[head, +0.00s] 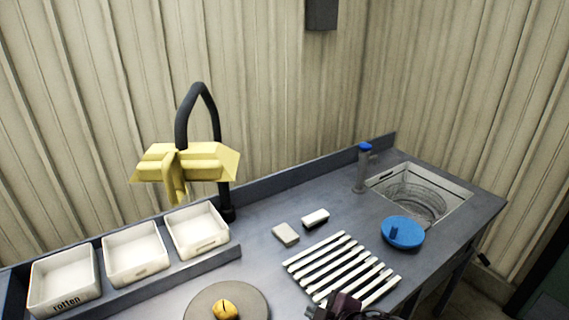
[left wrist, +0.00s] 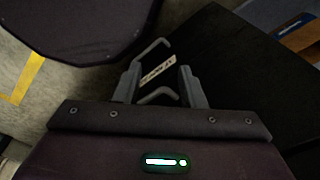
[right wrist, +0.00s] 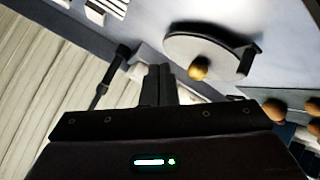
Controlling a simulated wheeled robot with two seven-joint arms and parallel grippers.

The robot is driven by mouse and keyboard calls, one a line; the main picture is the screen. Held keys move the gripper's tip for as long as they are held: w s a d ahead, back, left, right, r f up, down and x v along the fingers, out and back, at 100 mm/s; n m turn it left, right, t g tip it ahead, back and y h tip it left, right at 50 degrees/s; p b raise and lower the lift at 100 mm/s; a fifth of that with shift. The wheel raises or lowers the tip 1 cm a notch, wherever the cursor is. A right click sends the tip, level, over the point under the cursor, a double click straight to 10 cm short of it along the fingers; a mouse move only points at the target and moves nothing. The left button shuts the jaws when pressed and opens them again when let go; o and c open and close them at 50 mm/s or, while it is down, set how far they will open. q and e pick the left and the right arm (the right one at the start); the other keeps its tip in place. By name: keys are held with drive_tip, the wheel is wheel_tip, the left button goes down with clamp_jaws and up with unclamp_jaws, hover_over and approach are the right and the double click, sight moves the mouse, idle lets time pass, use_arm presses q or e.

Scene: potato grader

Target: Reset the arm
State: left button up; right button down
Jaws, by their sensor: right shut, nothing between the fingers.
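My right gripper (head: 322,311) shows at the bottom edge of the head view, in front of the white slatted rack (head: 345,266). In the right wrist view its fingers (right wrist: 159,84) are shut together with nothing between them. A round grey disc (head: 250,310) with a yellow potato (head: 224,308) on it lies to its left in the head view. The disc also shows in the right wrist view (right wrist: 190,45), beyond the fingers. My left gripper (left wrist: 160,75) shows only in the left wrist view. Its fingers are apart and empty, above a dark surface and the floor.
Three white bins stand in a row at left, the nearest (head: 64,284) marked "rotten". A black tap (head: 182,130) with a yellow piece stands behind them. More potatoes (right wrist: 275,108) show in the right wrist view.

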drive_tip(key=s+d+f+m+g+h, duration=0.3)
drive_tip(key=s+d+m+g+h, duration=0.25)
drive_tip(key=s+d+m, duration=0.9)
drive_tip(key=s+a+f+n+b, duration=0.1)
drive_tip(key=s+f+b, duration=0.15)
drive_tip(key=f, duration=1.55)
drive_tip(key=s+a+f+n+b, duration=0.1)
drive_tip(key=f+b, duration=0.2)
drive_tip(key=f, duration=1.5)
drive_tip(key=s+d+f+g+b, duration=0.1)
drive_tip(key=s+f+b, duration=0.1)
drive_tip(key=s+f, duration=0.7)
drive_tip(key=s+d+f+g+b, duration=0.1)
drive_tip(key=s+d+f, duration=0.1)
drive_tip(key=s+f, duration=0.8)
drive_tip(key=shift+s+d+f+b, duration=0.15)
drive_tip(key=shift+d+f+b, duration=0.2)
drive_tip(key=shift+f, duration=0.45)
